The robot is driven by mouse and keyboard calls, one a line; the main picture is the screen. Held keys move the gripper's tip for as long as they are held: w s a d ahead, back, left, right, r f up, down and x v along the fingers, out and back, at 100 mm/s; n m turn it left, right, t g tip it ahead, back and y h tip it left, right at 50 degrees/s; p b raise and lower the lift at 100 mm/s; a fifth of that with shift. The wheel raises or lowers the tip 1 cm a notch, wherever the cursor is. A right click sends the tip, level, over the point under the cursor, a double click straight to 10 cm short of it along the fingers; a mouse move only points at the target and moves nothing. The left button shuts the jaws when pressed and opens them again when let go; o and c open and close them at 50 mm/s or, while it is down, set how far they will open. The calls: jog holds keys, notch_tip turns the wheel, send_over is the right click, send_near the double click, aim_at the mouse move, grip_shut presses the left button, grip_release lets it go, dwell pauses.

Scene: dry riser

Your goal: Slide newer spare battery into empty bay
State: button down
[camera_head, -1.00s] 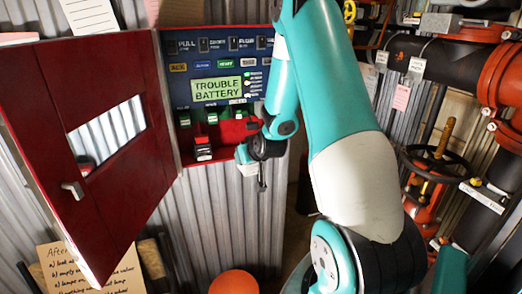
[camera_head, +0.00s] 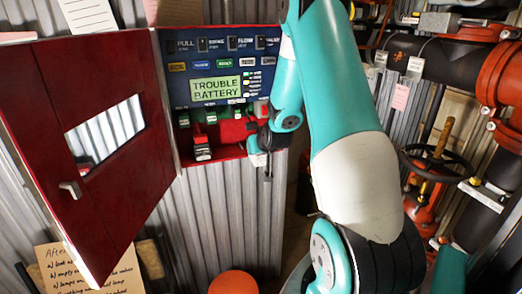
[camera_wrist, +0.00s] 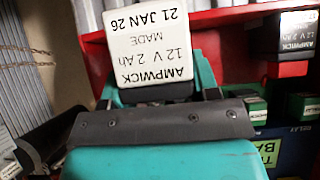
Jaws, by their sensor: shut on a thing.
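My gripper (camera_head: 262,142) is at the right side of the open red alarm cabinet's lower compartment (camera_head: 228,152). In the wrist view my gripper (camera_wrist: 155,95) is shut on a battery (camera_wrist: 150,48) with a white label, upside down in that picture, reading AMPWICK 12 V 2Ah, MADE 21 JAN 26. My arm and wrist largely hide this battery in the head view. A second, dark AMPWICK battery (camera_head: 202,149) stands in the left part of the compartment; it also shows at the right in the wrist view (camera_wrist: 296,35). Red space shows to its right. I cannot tell whether the held battery touches the cabinet.
The cabinet door (camera_head: 95,150) stands open to the left. The panel display (camera_head: 215,87) reads TROUBLE BATTERY. Green blocks (camera_head: 210,117) sit above the compartment. At the right are a black pipe (camera_head: 450,60) and a valve handwheel (camera_head: 437,165).

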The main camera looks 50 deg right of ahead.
jog(key=shift+w+d+r, duration=0.1)
jog(key=shift+w+d, duration=0.4)
jog(key=shift+w, duration=0.35)
jog(key=shift+w+d, duration=0.5)
jog(key=shift+w, duration=0.35)
jog(key=shift+w+d+b, duration=0.25)
jog(key=shift+w+d, duration=0.15)
jog(key=shift+w, duration=0.25)
jog(key=shift+w+d+b, duration=0.2)
jog(key=shift+w+d, duration=0.2)
jog(key=shift+w, duration=0.3)
jog(key=shift+w+d+b, duration=0.25)
jog(key=shift+w+d, duration=0.15)
jog(key=shift+w, duration=0.25)
dwell(1.5)
jog(key=shift+s, duration=0.15)
jog(key=shift+s+a+b, duration=0.25)
jog(key=shift+s+a, duration=0.3)
jog(key=shift+s, duration=0.25)
jog(key=shift+s+a+b, duration=0.25)
jog(key=shift+s+a, duration=0.25)
jog(key=shift+s, duration=0.3)
jog(key=shift+b, duration=0.35)
dwell(0.7)
